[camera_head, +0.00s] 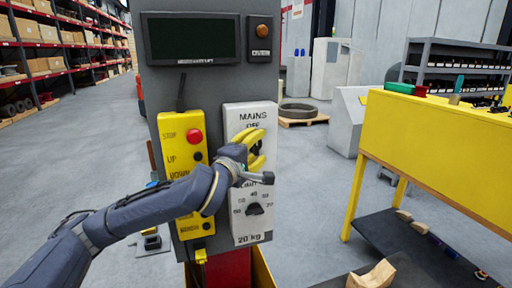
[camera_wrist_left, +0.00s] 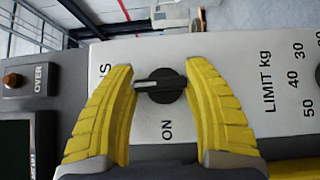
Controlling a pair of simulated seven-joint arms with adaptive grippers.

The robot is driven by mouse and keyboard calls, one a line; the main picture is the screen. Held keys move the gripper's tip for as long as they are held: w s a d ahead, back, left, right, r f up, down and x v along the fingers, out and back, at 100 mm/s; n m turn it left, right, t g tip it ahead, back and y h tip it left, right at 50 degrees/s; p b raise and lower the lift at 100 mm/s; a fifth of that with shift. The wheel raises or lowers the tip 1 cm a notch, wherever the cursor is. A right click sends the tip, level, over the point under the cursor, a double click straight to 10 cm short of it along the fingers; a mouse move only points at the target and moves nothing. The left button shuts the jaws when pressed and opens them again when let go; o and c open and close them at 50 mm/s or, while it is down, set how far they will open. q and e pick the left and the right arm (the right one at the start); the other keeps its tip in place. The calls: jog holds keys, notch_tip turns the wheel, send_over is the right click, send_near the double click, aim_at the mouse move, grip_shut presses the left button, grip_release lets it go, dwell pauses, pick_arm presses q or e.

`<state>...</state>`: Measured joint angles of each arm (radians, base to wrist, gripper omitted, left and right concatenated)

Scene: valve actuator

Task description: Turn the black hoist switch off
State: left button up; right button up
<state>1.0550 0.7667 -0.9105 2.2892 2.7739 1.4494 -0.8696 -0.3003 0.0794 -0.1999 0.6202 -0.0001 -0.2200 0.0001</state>
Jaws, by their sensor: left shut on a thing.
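The black hoist switch (camera_wrist_left: 170,84) is a round knob with a bar handle on the white mains panel (camera_head: 248,115). In the left wrist view the gripper (camera_wrist_left: 163,78) is shut on the knob. The handle's pale line points left there, toward the MAINS end at the panel's top, and not at the ON label. The OFF label (camera_head: 252,126) shows above the gripper in the head view. My right gripper is not in view.
A black limit knob (camera_head: 255,209) sits below on the same panel. A yellow button box (camera_head: 183,150) with a red stop button (camera_head: 195,136) is to the left. A dark screen (camera_head: 192,39) is above. A yellow table (camera_head: 440,150) stands to the right.

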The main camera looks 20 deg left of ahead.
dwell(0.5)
pick_arm(q)
jog(key=o, duration=1.2)
jog(key=s+a, duration=0.1)
jog(key=s, duration=0.6)
jog(key=shift+s+a, duration=0.15)
